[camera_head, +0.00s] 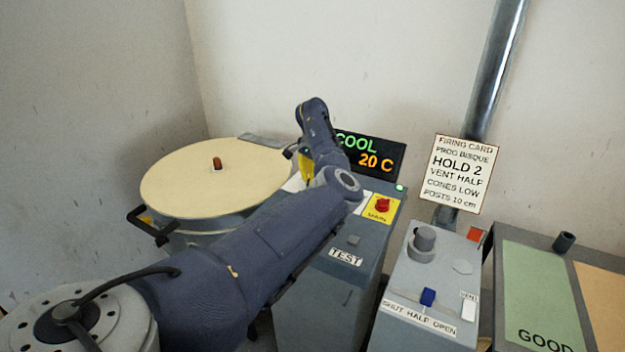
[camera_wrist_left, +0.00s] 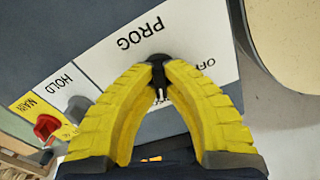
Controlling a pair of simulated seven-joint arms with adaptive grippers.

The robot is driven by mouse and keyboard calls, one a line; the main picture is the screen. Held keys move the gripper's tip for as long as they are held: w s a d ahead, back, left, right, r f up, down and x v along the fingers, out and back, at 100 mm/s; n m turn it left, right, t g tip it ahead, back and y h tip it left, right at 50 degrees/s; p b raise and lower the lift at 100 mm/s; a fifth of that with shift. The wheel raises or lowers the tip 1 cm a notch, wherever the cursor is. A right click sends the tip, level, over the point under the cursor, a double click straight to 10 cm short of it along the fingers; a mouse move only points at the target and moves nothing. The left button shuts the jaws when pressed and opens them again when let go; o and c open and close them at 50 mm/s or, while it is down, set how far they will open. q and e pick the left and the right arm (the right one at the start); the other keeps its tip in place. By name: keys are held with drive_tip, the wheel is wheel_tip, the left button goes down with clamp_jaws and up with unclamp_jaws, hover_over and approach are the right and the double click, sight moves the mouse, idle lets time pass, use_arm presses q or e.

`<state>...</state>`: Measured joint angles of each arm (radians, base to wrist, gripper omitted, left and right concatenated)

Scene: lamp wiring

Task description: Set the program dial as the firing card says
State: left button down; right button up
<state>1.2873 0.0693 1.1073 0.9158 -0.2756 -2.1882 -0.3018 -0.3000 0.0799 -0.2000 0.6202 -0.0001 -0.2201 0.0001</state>
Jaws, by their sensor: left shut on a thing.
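The firing card (camera_head: 460,174) at the back right reads PROG BISQUE, HOLD 2, VENT HALF, CONES LOW, POSTS 10 cm. My left gripper (camera_head: 305,165) is over the control box, largely hidden by my own arm. In the left wrist view its yellow fingers (camera_wrist_left: 159,80) are shut on the small dark program dial (camera_wrist_left: 157,60) on the white PROG label panel (camera_wrist_left: 128,42). Letters starting "OF" show beside the fingers. My right gripper is out of view.
A display (camera_head: 368,153) reads COOL 20 C. A red knob (camera_head: 382,205) and a TEST button (camera_head: 353,240) sit nearby. The cream-lidded kiln (camera_head: 205,185) stands left. A vent box (camera_head: 430,285) and a GOOD tray (camera_head: 535,285) stand right. A HOLD knob (camera_wrist_left: 78,104) is close to the gripper.

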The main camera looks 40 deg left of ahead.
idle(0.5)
use_arm(q)
drive_tip(key=c, duration=1.5)
unclamp_jaws()
drive_tip(key=shift+o, duration=0.2)
wheel_tip(320, 180, up, 12)
